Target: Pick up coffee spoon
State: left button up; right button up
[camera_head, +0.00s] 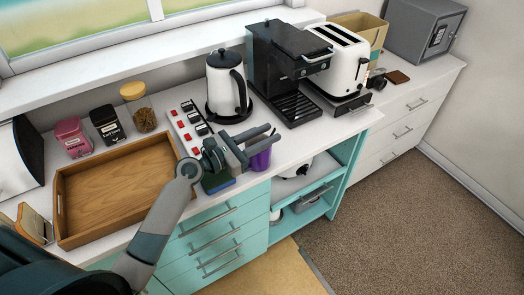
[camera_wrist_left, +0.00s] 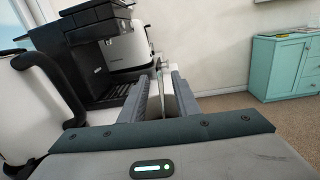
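My left gripper (camera_head: 275,132) is over the counter, its two fingers pointing right, just above a purple cup (camera_head: 261,158). The fingers are apart. In the left wrist view, a thin, pale upright strip (camera_wrist_left: 161,92) shows between the fingers of the left gripper (camera_wrist_left: 162,85); it may be the coffee spoon's handle, but it is too small to be sure. No spoon can be made out in the head view, where the gripper covers part of the cup. My right gripper is not in view.
A black-and-white kettle (camera_head: 226,85), a black coffee machine (camera_head: 275,65) and a white toaster (camera_head: 342,60) stand behind and right of the gripper. A power strip (camera_head: 186,125) and a wooden tray (camera_head: 115,190) lie left. A green and blue sponge (camera_head: 218,183) is near the front edge.

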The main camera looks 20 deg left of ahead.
pick_arm(q)
grip_shut()
jog(key=shift+r, duration=0.15)
notch_tip(320, 180, up, 10)
jog(key=shift+p, duration=0.35)
dwell(0.6)
